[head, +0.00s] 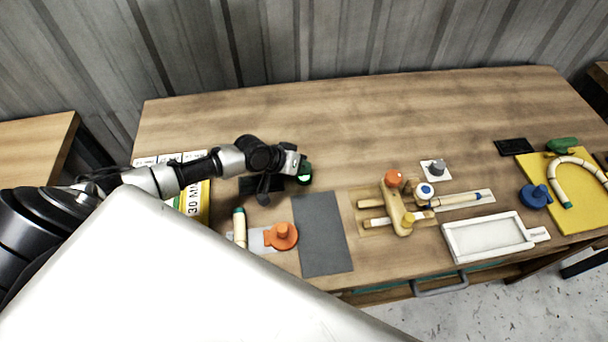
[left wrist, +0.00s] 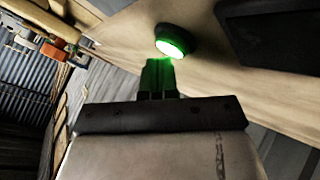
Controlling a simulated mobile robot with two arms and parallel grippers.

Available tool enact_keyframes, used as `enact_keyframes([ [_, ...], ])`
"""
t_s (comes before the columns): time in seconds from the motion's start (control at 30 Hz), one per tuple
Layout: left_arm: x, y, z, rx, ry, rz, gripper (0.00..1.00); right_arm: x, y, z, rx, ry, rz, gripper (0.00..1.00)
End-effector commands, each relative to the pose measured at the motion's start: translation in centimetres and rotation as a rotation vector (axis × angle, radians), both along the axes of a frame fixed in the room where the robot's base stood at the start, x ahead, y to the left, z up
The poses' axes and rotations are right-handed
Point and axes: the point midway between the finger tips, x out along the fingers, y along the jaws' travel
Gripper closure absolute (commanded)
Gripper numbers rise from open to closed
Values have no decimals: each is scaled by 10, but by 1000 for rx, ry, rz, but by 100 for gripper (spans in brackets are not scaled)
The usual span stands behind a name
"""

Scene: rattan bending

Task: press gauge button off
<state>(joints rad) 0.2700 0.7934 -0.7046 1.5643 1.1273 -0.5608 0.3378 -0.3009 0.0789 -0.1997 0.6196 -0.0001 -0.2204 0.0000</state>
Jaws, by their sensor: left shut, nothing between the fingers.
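The gauge button is a round dark button with a lit green-white face (left wrist: 174,42) in the left wrist view. In the head view its green glow (head: 305,174) shows at the tip of my left arm. My left gripper (left wrist: 158,62) is shut and empty, its fingertips close below the button and tinted green by its light. I cannot tell whether they touch it. In the head view the left gripper (head: 301,164) partly covers the button. A dark panel (left wrist: 275,35) stands beside the button. My right gripper is not in view.
On the wooden table (head: 400,110) are a grey mat (head: 322,235), an orange knobbed clamp (head: 281,237), a wooden jig (head: 395,209), a white tray (head: 490,236) and a yellow board (head: 590,215) with a bent rattan piece. The table's back is clear.

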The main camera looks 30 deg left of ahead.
Motion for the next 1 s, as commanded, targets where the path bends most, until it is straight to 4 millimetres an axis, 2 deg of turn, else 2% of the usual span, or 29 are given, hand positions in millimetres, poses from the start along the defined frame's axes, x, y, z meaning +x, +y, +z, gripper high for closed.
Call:
enact_keyframes([
  [0.5, 0, 0, 0, 0, 0, 0, 100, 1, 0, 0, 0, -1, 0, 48],
  [1.0, 0, 0, -9, 0, 2, 1, 100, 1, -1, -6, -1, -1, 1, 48],
])
